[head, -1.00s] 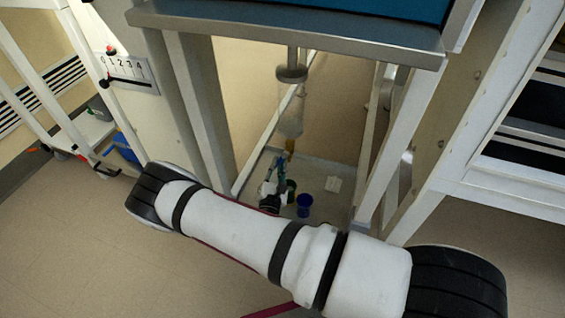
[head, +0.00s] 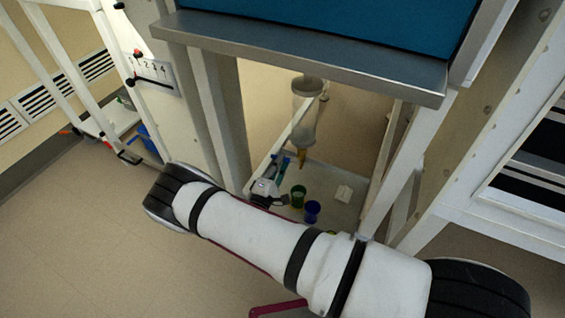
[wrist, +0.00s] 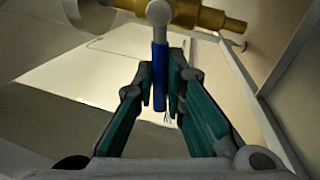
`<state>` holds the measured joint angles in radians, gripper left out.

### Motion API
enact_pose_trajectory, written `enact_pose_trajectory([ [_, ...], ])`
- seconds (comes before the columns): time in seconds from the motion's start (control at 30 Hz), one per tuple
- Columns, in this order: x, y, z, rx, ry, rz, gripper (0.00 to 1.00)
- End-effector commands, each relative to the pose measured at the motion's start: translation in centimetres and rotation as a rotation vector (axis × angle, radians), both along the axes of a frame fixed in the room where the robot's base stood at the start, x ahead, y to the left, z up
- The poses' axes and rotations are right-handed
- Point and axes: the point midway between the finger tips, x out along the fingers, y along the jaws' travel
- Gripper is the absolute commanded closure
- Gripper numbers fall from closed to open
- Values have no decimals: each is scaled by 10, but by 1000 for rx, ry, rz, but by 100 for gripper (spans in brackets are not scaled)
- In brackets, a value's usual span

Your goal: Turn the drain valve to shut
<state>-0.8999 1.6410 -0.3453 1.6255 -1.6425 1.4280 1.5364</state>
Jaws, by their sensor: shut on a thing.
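The drain valve is a brass body (wrist: 215,18) running across the top of the wrist view, with a grey round hub. Its blue lever (wrist: 160,75) points down from the hub in that picture, square across the brass pipe. My gripper (wrist: 161,88) has its teal fingers closed on the lever, one on each side. In the head view, the brass outlet (head: 302,158) hangs below a clear cylinder (head: 304,115). My gripper (head: 284,164) is beside it on the left, small and partly hidden by my arm. The lever is hard to make out there.
White frame posts (head: 222,115) flank the opening. A steel ledge (head: 300,58) runs above. Open floor (head: 80,230) lies left.

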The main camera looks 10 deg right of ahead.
Motion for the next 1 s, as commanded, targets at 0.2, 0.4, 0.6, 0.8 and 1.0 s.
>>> enact_pose_trajectory([
  [0.2,1,1,6,96,-68,2,100],
  [0.4,1,1,9,143,-103,1,100],
  [0.6,1,1,10,159,-114,1,100],
  [0.8,1,1,10,160,-116,1,100],
  [1.0,1,1,10,160,-116,0,73],
])
